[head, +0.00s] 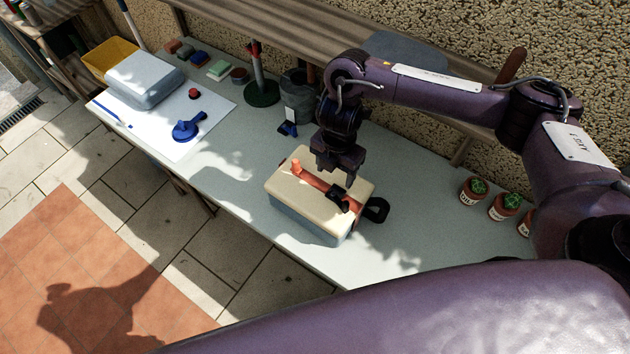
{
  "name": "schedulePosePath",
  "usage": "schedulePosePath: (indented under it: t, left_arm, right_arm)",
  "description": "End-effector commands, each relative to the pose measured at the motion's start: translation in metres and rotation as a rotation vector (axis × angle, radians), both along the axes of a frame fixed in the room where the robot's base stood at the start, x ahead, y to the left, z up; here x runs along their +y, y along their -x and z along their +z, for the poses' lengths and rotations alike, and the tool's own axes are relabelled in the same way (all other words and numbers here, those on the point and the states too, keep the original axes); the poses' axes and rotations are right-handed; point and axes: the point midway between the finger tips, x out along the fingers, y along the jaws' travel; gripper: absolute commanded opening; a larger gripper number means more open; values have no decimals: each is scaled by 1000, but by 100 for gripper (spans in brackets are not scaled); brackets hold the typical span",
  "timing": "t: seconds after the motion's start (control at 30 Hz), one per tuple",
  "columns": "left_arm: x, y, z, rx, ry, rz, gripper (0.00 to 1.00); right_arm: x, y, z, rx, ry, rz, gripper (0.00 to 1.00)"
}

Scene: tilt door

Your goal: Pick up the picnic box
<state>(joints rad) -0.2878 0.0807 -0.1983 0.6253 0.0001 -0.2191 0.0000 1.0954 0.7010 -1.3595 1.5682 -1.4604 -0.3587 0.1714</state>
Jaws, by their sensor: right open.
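The picnic box (290,211) stands on the table below my right arm. It has a cream lid, a grey-blue lower body and an orange-red handle (314,180) along the top. A black part sits at the handle's right end. My right gripper (335,178) points down just above the handle, with its jaws open. The fingertips overlap the handle in the picture, and I cannot tell whether they touch it. My left gripper does not show.
The grey table (260,150) holds potted cacti (478,188) at right and a grey canister (298,95) behind the box. A white sheet with a blue tool (188,128) and a grey-lidded yellow bin (146,78) are at left. A textured wall stands behind.

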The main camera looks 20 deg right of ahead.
Motion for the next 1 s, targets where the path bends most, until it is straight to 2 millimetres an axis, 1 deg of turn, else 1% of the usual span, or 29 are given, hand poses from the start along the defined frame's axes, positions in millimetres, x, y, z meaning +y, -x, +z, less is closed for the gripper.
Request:
schedulePosePath:
  t: [0.03, 0.17, 0.27, 0.37, 0.4, 0.47, 0.53, 0.6, 0.7, 0.8, 1.0]
  left_arm:
    - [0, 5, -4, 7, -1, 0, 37]
    - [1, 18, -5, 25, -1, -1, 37]
    - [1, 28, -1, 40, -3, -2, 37]
    - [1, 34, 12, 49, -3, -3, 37]
    - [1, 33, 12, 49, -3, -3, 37]
    - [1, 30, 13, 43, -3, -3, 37]
    - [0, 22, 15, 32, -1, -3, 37]
    - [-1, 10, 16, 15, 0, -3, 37]
    - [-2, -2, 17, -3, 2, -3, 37]
    - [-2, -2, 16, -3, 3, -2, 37]
    - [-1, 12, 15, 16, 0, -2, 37]
  right_arm:
    - [0, 2, -9, 5, -2, -2, 62]
    - [0, 2, -21, 6, -1, -3, 62]
    - [-1, 1, -31, 7, -1, -4, 62]
    - [-5, 0, -43, 6, 2, -4, 62]
    - [-4, -1, -51, 5, 1, -3, 62]
    - [-3, -1, -59, 5, 0, -2, 62]
    - [-4, -1, -65, 4, 0, -2, 62]
    - [-4, -1, -69, 2, -1, -2, 62]
    - [-4, -1, -70, 1, 0, -2, 62]
    - [-4, -1, -70, 2, -1, -1, 62]
    - [-4, -2, -69, 2, -1, -1, 36]
